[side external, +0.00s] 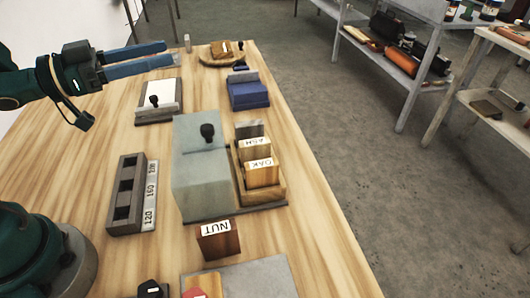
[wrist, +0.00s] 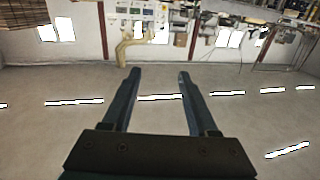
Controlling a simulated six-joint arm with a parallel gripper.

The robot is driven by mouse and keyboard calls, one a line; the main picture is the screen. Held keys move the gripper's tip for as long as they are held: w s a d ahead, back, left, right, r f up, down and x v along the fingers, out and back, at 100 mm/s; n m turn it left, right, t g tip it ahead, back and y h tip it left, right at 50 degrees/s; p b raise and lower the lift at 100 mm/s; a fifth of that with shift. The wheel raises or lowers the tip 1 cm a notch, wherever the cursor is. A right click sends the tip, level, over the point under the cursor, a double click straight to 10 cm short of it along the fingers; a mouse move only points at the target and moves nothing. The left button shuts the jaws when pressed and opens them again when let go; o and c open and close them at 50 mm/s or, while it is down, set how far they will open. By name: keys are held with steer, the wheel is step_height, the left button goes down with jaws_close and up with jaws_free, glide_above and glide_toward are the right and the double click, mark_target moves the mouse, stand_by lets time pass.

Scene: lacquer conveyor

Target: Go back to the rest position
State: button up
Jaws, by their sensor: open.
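My gripper (side external: 138,60) is at the upper left in the side external view, held above the far left part of the wooden table. Its two blue fingers are apart and point to the right, with nothing between them. In the wrist view my gripper (wrist: 156,85) also shows open and empty, and the camera looks out across the floor toward a far wall. No object touches the fingers.
The table (side external: 100,195) holds a grey box (side external: 195,170) with a black knob, a wooden rack (side external: 270,193) with ASH and OAK blocks, a NUT block (side external: 218,240), a slotted holder (side external: 125,195) and a blue box (side external: 248,94). Shelves (side external: 390,62) stand across the floor at right.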

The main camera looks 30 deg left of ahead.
steer(key=w+d+r+t+y, duration=0.2)
steer(key=d+r+y, duration=0.25)
steer(key=r, duration=0.35)
steer(key=s+f+n+g+y, duration=0.5)
steer(key=s+f+g, duration=0.6)
steer(key=s, duration=0.6)
step_height(320, 180, down, 2)
steer(key=shift+a+f+n+g, duration=0.15)
steer(key=shift+n+g, duration=0.15)
steer(key=shift+n, duration=0.4)
